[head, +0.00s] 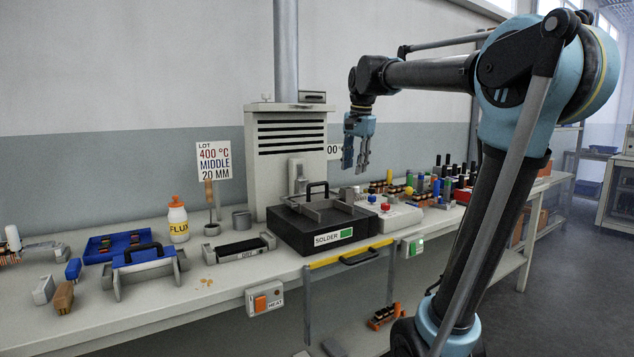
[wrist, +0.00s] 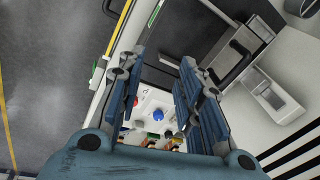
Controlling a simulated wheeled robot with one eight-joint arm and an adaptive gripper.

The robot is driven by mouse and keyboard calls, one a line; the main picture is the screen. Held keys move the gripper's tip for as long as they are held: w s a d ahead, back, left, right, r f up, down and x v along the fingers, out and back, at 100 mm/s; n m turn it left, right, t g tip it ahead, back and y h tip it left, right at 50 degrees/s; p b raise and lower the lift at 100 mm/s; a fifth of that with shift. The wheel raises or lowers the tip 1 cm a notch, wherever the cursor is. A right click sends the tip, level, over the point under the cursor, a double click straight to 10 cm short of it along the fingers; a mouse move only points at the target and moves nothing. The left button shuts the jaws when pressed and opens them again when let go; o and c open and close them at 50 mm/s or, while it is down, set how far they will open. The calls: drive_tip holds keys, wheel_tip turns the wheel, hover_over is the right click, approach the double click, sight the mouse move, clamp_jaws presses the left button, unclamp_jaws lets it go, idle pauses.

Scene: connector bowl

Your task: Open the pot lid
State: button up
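The solder pot (head: 290,232) is a low black box with a "SOLDER" label on its front, standing on the bench. Its lid (head: 334,214) is a grey plate lying on top, with a black arched handle (head: 317,185). The lid appears closed. In the wrist view the black handle (wrist: 239,62) shows beyond the right finger, outside the space between the fingers. My gripper (head: 355,168) hangs in the air above and right of the lid, pointing down, touching nothing. In the wrist view my gripper (wrist: 160,90) has its two blue fingers apart, with nothing between them.
A white control box with red and blue knobs (head: 388,215) stands right of the pot. A grey vented unit (head: 295,145) stands behind it. A yellow bar (head: 330,258) runs along the bench's front edge. A blue-framed tool with a black handle (head: 143,262) stands left.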

drive_tip(key=w+a+r+m, duration=0.3)
drive_tip(key=w+a+r, duration=0.6)
drive_tip(key=w+a, duration=0.15)
drive_tip(key=f, duration=0.5)
drive_tip(key=w+a+f, duration=0.1)
drive_tip(key=f, duration=0.5)
drive_tip(key=a+f, duration=0.1)
drive_tip(key=f, duration=0.5)
drive_tip(key=shift+w+a, duration=0.1)
drive_tip(key=shift+w, duration=0.3)
clamp_jaws()
